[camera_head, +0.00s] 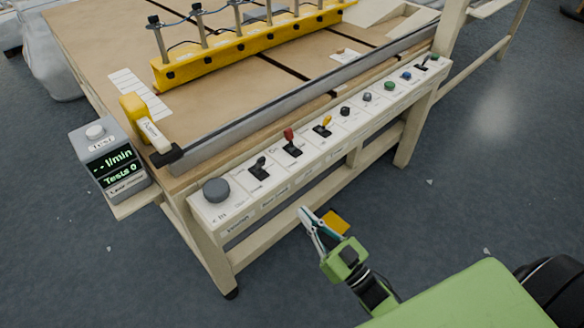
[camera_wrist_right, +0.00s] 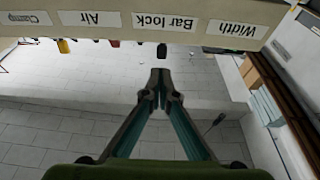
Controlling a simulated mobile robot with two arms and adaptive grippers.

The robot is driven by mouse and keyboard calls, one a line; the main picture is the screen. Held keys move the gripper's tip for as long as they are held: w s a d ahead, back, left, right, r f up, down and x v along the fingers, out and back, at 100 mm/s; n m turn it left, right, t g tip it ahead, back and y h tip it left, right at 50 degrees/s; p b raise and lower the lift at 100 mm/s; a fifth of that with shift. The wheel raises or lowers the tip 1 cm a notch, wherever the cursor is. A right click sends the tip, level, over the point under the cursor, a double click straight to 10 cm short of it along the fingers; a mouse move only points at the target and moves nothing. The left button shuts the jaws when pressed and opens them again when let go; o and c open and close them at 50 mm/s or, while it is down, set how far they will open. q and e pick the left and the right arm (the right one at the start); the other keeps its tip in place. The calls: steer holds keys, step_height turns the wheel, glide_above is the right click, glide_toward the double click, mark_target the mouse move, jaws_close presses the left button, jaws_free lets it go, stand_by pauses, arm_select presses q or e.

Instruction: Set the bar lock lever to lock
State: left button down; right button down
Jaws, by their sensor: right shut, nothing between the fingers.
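The bar lock lever (camera_head: 259,168) is a small black lever on the white control panel, second from the left, just right of the large grey knob. In the right wrist view the picture is upside down; the "Bar lock" label (camera_wrist_right: 165,22) is at the top, with the black lever end (camera_wrist_right: 162,50) beyond its edge. My right gripper (camera_head: 306,214) is shut and empty, in front of the panel and apart from the lever. In the wrist view its fingertips (camera_wrist_right: 160,76) line up with the lever end. My left gripper is not in view.
A grey bar (camera_head: 250,122) runs behind the panel. A display box (camera_head: 108,160) stands at the left.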

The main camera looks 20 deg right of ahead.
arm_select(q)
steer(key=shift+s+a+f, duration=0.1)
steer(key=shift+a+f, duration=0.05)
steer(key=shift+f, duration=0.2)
arm_select(e)
glide_toward(263, 164)
steer(key=x, duration=0.7)
steer(key=shift+f, duration=0.2)
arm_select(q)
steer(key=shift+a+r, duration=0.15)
arm_select(e)
steer(key=shift+r, duration=0.1)
